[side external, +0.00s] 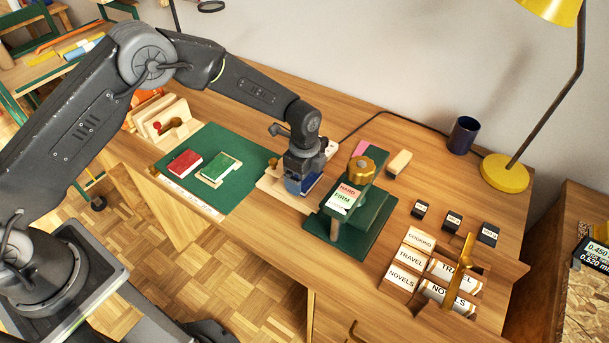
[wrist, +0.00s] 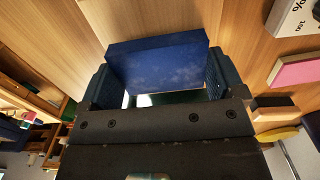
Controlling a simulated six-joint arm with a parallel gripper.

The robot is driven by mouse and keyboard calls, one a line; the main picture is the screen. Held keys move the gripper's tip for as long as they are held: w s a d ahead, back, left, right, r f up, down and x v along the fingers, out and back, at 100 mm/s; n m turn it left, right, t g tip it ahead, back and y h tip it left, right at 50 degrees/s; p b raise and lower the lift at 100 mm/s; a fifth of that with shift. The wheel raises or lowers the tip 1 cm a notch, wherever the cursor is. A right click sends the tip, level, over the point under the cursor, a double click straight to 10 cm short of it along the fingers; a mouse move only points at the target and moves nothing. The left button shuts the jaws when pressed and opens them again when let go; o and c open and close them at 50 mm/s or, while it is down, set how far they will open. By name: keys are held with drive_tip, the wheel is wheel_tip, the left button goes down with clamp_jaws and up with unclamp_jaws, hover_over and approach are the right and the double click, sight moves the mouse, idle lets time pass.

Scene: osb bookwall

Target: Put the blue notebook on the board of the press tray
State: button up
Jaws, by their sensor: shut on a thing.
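The blue notebook (side external: 311,182) is between the fingers of my gripper (side external: 300,184), low over the pale board of the press tray (side external: 270,184). In the wrist view the notebook (wrist: 158,62) fills the gap between the two dark fingers of my gripper (wrist: 157,85), which is shut on it. My gripper hides part of the notebook and board in the side view. I cannot tell whether the notebook touches the board.
The green press (side external: 345,215) with its brass knob stands close on the right. A green mat (side external: 235,155) with a red book (side external: 185,163) and a green book (side external: 220,168) lies left. Labelled blocks (side external: 410,258) and a yellow lamp (side external: 504,173) are farther right.

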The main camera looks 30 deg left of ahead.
drive_tip(key=shift+f, duration=0.35)
drive_tip(key=shift+f, duration=0.15)
drive_tip(key=o, duration=0.7)
drive_tip(key=shift+c, duration=0.2)
wheel_tip(320, 180, up, 12)
drive_tip(key=shift+r, duration=0.25)
